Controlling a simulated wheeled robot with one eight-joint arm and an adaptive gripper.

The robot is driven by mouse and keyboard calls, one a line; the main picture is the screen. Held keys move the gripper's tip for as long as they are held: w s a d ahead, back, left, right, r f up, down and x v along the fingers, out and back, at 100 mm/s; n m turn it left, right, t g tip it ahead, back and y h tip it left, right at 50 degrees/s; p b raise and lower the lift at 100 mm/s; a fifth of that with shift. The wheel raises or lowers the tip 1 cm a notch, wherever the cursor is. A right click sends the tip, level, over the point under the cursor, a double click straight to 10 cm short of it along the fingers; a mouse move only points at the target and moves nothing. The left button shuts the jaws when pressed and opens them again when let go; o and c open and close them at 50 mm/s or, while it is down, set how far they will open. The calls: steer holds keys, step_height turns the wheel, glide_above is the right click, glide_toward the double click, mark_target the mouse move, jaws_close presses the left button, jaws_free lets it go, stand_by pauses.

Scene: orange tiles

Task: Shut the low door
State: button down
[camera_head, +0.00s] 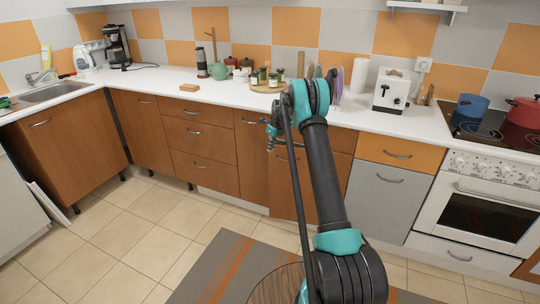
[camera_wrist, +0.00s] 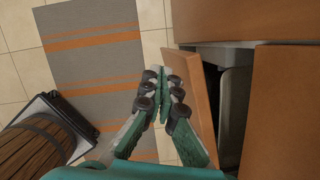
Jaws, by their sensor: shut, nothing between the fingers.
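The low door (camera_wrist: 203,105) is a brown wooden panel standing ajar in the wrist view, with a dark cabinet opening (camera_wrist: 236,105) to its right. In the head view the low door (camera_head: 282,190) appears in the counter row, partly hidden behind my arm. My gripper (camera_wrist: 165,78) is shut and empty, just left of the door, with its fingertips close to the panel's far edge. I cannot tell whether they touch it. In the head view my gripper (camera_head: 272,135) is small and partly hidden beside my arm, in front of the cabinets.
Brown cabinet fronts (camera_wrist: 285,110) flank the opening. A grey and orange striped rug (camera_wrist: 95,50) lies on the tiled floor. The white counter (camera_head: 175,82) holds a toaster (camera_head: 392,90) and several jars. A stove (camera_head: 490,200) stands at the right.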

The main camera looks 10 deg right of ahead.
steer(key=shift+m, duration=0.6)
steer(key=shift+w+d, duration=0.25)
steer(key=shift+w, duration=0.45)
steer(key=shift+w+d, duration=0.25)
steer(key=shift+w, duration=0.45)
steer(key=shift+w+d, duration=0.25)
steer(key=shift+w, duration=0.45)
